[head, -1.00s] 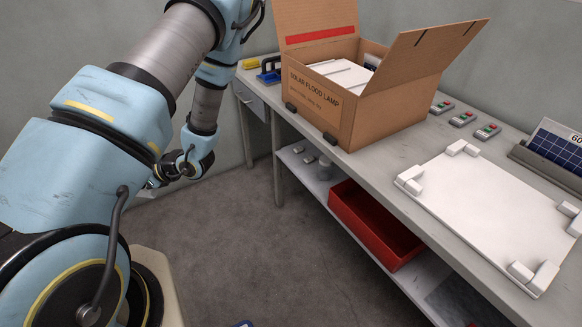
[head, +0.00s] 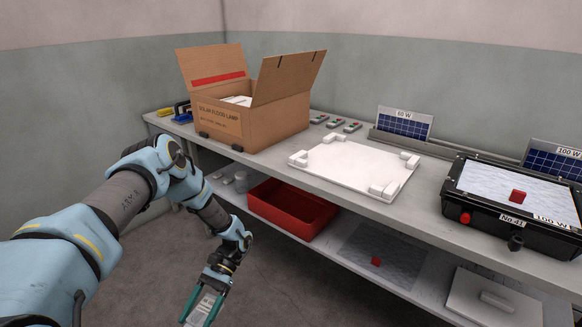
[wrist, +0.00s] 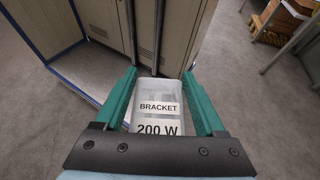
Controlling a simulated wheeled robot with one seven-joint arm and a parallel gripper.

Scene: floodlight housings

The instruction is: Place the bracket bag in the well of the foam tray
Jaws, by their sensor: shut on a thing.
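The bracket bag (wrist: 159,92) is a pale, see-through packet labelled "BRACKET 200 W". My gripper (wrist: 160,88) has its green fingers shut on the bag's two sides. In the head view my gripper (head: 203,308) hangs low in front of the bench, over the floor, well apart from the bench top. A flat white tray-like piece (head: 352,168) with raised corner blocks lies on the bench; I cannot make out a well in it. White packing (head: 238,100) shows inside the open carton, and its inner shape is mostly hidden by the carton walls.
The open carton (head: 225,125) stands at the bench's left. A black case (head: 465,198) with a grey pad and red block sits at the right. The lower shelf holds a red bin (head: 292,210), a grey pad (head: 385,252) and a white lid (head: 480,295). Lockers (wrist: 100,15) show in the wrist view.

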